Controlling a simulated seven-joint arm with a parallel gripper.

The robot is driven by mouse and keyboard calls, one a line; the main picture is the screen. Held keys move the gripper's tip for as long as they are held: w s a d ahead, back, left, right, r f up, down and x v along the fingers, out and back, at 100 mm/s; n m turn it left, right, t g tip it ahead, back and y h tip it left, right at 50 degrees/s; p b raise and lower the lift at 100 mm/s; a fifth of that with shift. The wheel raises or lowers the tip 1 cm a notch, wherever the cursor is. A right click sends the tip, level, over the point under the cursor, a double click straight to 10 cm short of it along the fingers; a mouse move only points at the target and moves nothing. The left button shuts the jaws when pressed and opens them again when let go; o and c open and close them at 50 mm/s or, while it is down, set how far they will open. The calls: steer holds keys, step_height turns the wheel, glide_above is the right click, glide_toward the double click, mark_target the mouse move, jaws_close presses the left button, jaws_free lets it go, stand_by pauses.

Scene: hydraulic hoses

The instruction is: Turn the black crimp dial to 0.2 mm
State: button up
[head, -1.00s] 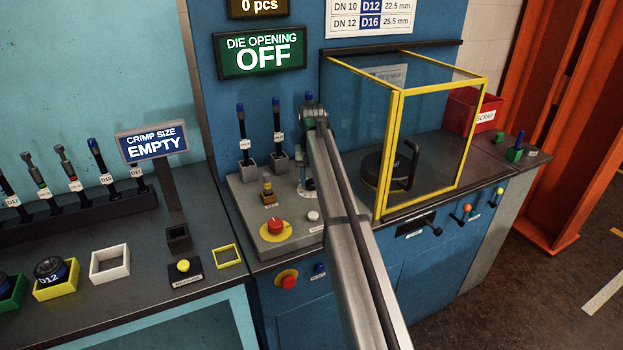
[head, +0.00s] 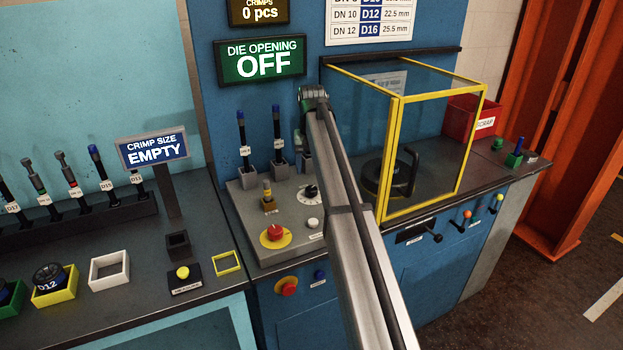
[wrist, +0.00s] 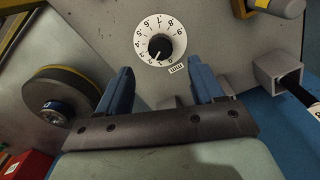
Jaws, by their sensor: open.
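The black crimp dial (head: 309,192) sits on the grey control panel, with a white numbered ring around its black knob. In the wrist view the dial (wrist: 160,46) lies just beyond and between the fingertips, with its numbers upside down. A light pointer mark on the knob aims toward the lower left; its exact value is too small to read. My gripper (wrist: 160,68) is open, its two blue fingers apart on either side of the dial, with nothing between them. In the head view my arm hides the fingers.
A red emergency button (head: 275,232), a white button (head: 313,223) and a small yellow-topped switch (head: 268,197) stand near the dial. Holders with tall black tools (head: 278,140) stand behind it. A yellow-framed clear guard (head: 395,150) stands to the right.

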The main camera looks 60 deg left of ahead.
step_height(320, 180, up, 7)
steer(key=shift+f, duration=0.15)
stand_by(0.7)
